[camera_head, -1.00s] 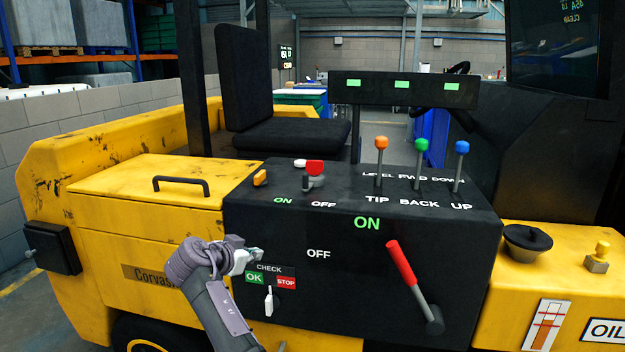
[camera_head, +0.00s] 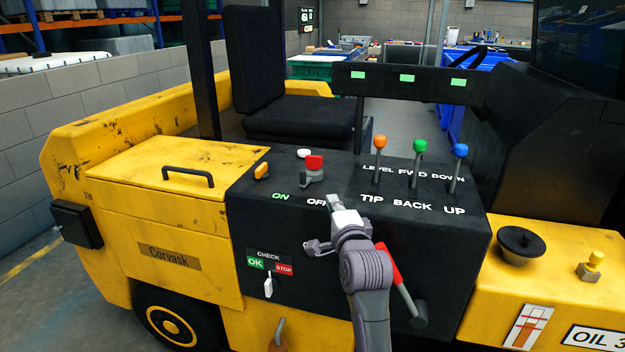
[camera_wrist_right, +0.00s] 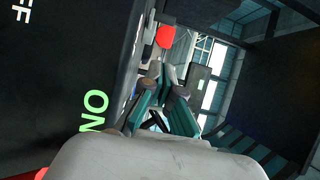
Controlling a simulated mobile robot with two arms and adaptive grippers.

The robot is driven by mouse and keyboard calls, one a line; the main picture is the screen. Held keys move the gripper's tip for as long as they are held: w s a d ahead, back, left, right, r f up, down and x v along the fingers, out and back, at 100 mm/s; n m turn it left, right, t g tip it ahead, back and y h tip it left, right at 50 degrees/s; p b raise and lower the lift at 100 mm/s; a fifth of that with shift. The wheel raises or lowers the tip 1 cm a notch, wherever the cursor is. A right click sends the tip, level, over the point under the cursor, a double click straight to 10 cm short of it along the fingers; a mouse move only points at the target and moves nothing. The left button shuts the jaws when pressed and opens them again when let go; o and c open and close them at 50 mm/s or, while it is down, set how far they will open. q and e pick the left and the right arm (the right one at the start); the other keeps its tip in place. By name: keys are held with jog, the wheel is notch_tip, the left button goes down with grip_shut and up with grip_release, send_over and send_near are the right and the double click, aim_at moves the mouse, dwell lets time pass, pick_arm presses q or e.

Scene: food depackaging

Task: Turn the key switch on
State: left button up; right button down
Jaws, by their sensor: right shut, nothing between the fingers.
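The key switch (camera_head: 313,170), with a red handle on a grey base, stands on top of the black console, just behind the white OFF label. The green ON label (camera_head: 280,196) is to its left. In the right wrist view, its red part (camera_wrist_right: 165,37) shows just beyond the fingertips. My right gripper (camera_head: 332,199) is shut and empty in front of the key switch, apart from it, partly covering the OFF label. Its teal fingers (camera_wrist_right: 165,75) come together in the wrist view. My left gripper is out of view.
A white button (camera_head: 304,153) and an orange switch (camera_head: 261,171) sit by the key switch. Levers with orange (camera_head: 379,141), green (camera_head: 419,145) and blue (camera_head: 460,150) knobs stand to the right. A large red-handled lever (camera_head: 390,265) on the front is partly behind my arm.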

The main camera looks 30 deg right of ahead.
aim_at(311, 195)
jog(key=x, duration=0.7)
jog(key=shift+w+d, duration=0.1)
jog(key=shift+w, duration=0.2)
jog(key=w, duration=0.1)
jog(key=w+a, duration=0.1)
jog(key=w, duration=0.1)
jog(key=shift+w+a+p, duration=0.1)
jog(key=shift+w+p, duration=0.05)
jog(key=shift+p, duration=0.15)
jog(key=shift+w+a+f, duration=0.1)
jog(key=shift+w+a, duration=0.1)
jog(key=shift+w, duration=0.15)
